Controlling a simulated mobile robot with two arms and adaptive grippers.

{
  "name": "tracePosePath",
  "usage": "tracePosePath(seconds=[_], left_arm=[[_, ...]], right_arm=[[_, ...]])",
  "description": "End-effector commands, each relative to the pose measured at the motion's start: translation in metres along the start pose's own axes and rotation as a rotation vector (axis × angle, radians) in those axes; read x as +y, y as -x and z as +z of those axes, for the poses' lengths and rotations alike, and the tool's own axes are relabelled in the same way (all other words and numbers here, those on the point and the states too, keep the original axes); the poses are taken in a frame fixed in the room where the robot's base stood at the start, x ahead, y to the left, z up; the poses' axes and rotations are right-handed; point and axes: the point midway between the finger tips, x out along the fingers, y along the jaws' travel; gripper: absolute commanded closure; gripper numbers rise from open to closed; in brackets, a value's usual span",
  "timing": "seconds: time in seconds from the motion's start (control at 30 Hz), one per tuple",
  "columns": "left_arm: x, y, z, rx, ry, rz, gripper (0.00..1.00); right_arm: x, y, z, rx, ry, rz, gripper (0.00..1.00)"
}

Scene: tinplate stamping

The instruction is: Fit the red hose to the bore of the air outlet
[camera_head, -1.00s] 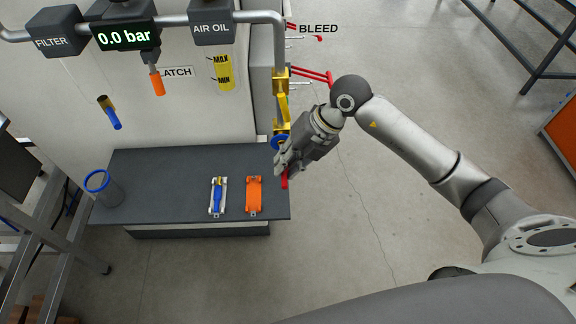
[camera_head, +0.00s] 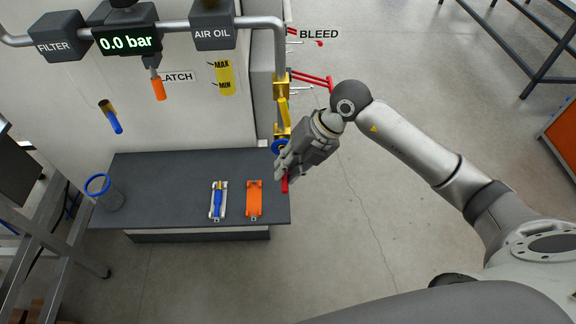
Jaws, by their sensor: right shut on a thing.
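My right gripper (camera_head: 281,174) is shut on the red hose (camera_head: 285,184), of which only a short red end shows below the fingers, at the right edge of the dark table. A blue ring (camera_head: 279,145) on the brass fitting (camera_head: 283,112) under the grey pipe lies just above and behind the gripper. The gripper partly covers this area, so I cannot tell whether the hose touches the fitting or where the outlet's bore is. My left gripper is not in view.
The dark table (camera_head: 160,180) holds a blue-handled part in a white holder (camera_head: 218,200), an orange holder (camera_head: 254,198) and a blue-rimmed cup (camera_head: 104,190). Red bleed levers (camera_head: 312,79) stick out beyond the pipe. The floor right of the table is clear.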

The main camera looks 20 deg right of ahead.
Motion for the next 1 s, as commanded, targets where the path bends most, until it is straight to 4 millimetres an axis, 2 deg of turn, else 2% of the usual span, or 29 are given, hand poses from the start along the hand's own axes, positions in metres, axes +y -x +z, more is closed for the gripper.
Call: tracePosePath(seconds=[0.47,1.0], left_arm=[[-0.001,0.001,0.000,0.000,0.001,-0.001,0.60],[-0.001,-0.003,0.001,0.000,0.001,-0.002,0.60]], right_arm=[[0.000,0.000,0.000,0.001,0.000,-0.003,1.00],[0.000,-0.001,0.013,0.001,0.001,-0.003,1.00]])
